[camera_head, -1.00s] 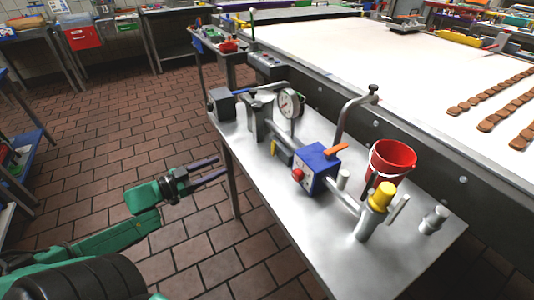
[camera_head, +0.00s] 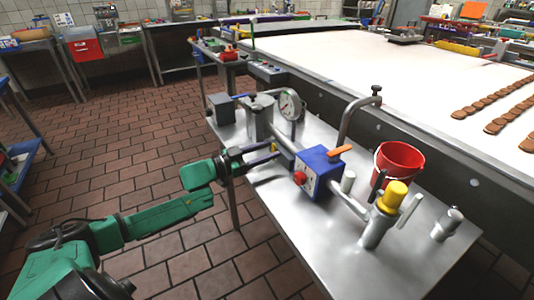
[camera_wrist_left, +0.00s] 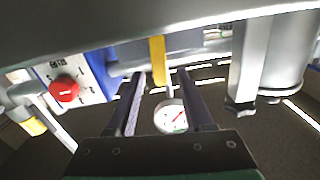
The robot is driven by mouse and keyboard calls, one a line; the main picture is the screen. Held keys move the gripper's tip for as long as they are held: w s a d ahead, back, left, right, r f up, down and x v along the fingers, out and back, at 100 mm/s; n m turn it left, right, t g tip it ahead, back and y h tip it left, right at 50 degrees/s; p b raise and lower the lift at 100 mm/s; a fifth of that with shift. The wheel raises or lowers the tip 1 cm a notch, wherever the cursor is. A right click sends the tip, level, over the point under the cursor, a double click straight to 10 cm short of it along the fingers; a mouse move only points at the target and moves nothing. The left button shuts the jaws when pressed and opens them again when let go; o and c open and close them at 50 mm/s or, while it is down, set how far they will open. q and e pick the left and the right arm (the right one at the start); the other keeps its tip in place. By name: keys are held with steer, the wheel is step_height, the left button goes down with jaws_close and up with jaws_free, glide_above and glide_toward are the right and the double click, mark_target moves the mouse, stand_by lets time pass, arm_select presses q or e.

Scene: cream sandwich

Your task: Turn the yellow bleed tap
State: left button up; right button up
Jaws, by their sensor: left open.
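The yellow bleed tap shows in the left wrist view as a flat yellow lever (camera_wrist_left: 157,59) on the grey pipework. In the head view my left gripper and its surroundings largely hide it. My left gripper (camera_head: 277,154) is open and reaches over the table's left edge to the pipework, left of the blue box. In the left wrist view its two dark fingers (camera_wrist_left: 160,78) stand apart, and the lever's free end lies between the lines of their tips. I cannot tell whether they touch it. My right gripper is not in view.
The blue box (camera_head: 322,168) with a red knob and orange lever stands right of the gripper. A round gauge (camera_head: 290,104) stands behind it. A yellow-capped cylinder (camera_head: 393,194) and red bucket (camera_head: 398,162) stand farther right. The steel table's front (camera_head: 312,240) is clear.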

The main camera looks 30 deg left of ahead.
arm_select(q)
steer(key=shift+w+d, duration=0.1)
steer(key=shift+w, duration=0.1)
jaws_close()
steer(key=shift+s+m, duration=0.1)
steer(key=shift+m, duration=0.2)
steer(key=m, duration=0.1)
steer(key=d+m+p, duration=0.1)
steer(key=shift+s+m, duration=0.2)
steer(key=shift+m, duration=0.1)
steer(key=m, duration=0.2)
steer(key=shift+s+d+f+m, duration=0.2)
steer(key=shift+d+f+m, duration=0.05)
steer(key=shift+f+m, duration=0.1)
steer(key=m, duration=0.1)
steer(key=f+m, duration=0.1)
steer(key=m, duration=0.1)
steer(key=d+m+b, duration=0.1)
steer(key=shift+s+f+m, duration=0.15)
steer(key=shift+s+m, duration=0.1)
steer(key=m+b, duration=0.1)
steer(key=m, duration=0.1)
steer(key=f+m+b, duration=0.1)
steer(key=m, duration=0.1)
steer(key=shift+s+d+f+m, duration=0.15)
steer(key=shift+d+f+m, duration=0.05)
steer(key=shift+m, duration=0.1)
